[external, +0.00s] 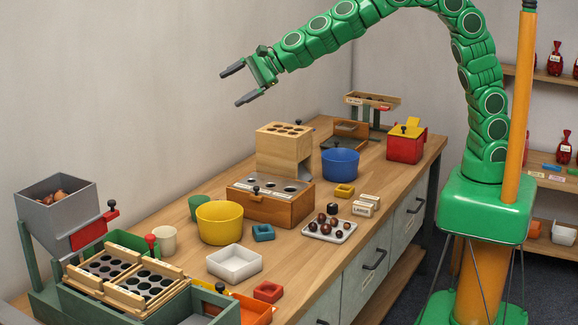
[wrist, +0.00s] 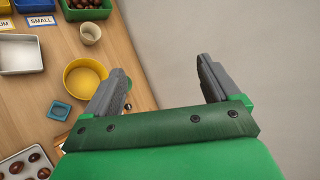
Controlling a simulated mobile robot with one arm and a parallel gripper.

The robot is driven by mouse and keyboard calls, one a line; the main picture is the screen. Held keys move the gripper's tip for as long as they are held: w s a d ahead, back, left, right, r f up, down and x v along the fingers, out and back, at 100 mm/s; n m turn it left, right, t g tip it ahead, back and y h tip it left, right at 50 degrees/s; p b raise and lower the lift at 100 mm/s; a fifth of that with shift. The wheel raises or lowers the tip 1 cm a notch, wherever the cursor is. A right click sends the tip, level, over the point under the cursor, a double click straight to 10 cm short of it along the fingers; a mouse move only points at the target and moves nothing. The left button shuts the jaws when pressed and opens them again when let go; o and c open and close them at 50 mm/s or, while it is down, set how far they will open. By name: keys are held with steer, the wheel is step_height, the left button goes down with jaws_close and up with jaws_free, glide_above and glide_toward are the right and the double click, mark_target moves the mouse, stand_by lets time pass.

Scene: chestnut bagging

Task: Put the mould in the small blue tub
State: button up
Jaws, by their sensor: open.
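A small blue square tub (external: 263,232) sits on the bench, right of the yellow bowl. It also shows in the wrist view (wrist: 60,110), left of my jaws. I cannot pick out the mould with certainty; a grey tray (external: 346,234) holds several dark round chestnuts, and a small black block (external: 332,208) stands behind them. Part of that tray shows in the wrist view (wrist: 14,178). My gripper (external: 240,84) is open and empty, high above the bench near the wall. In the wrist view my jaws (wrist: 160,80) are wide apart with nothing between them.
A yellow bowl (external: 220,222), white tray (external: 235,263) and wooden stand (external: 284,150) crowd the bench. A blue round pot (external: 340,163) and red box (external: 404,148) stand farther back. A grey hopper (external: 56,205) and sorting racks fill the near left. The air around my gripper is clear.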

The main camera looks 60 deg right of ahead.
steer(key=s+d+f+n+g+h, duration=0.2)
steer(key=s+d+n+g, duration=0.2)
steer(key=s+d, duration=1.2)
steer(key=s+d+f+n+g+h, duration=0.2)
steer(key=s+d+f+n+g, duration=0.1)
steer(key=s+d+n, duration=0.8)
steer(key=s+d+g, duration=0.1)
steer(key=s+d, duration=0.4)
steer(key=s, duration=0.1)
steer(key=shift+s+d+g, duration=0.15)
steer(key=shift+s+g, duration=0.05)
steer(key=shift+g, duration=0.2)
steer(key=s+d+n+g, duration=0.1)
steer(key=s+d, duration=0.2)
steer(key=s, duration=0.1)
steer(key=s+d+f+g+h, duration=0.1)
steer(key=s+d, duration=0.2)
steer(key=s, duration=0.1)
steer(key=s+d+n+h, duration=0.1)
steer(key=s+d, duration=0.2)
steer(key=s, duration=0.2)
steer(key=shift+d+f+n+g, duration=0.2)
steer(key=shift+f+n+g, duration=0.1)
steer(key=shift+g, duration=0.1)
steer(key=shift+c, duration=0.2)
steer(key=shift+s+d+h, duration=0.3)
steer(key=shift+s, duration=0.1)
steer(key=shift+c, duration=1.4)
steer(key=shift+w, duration=0.1)
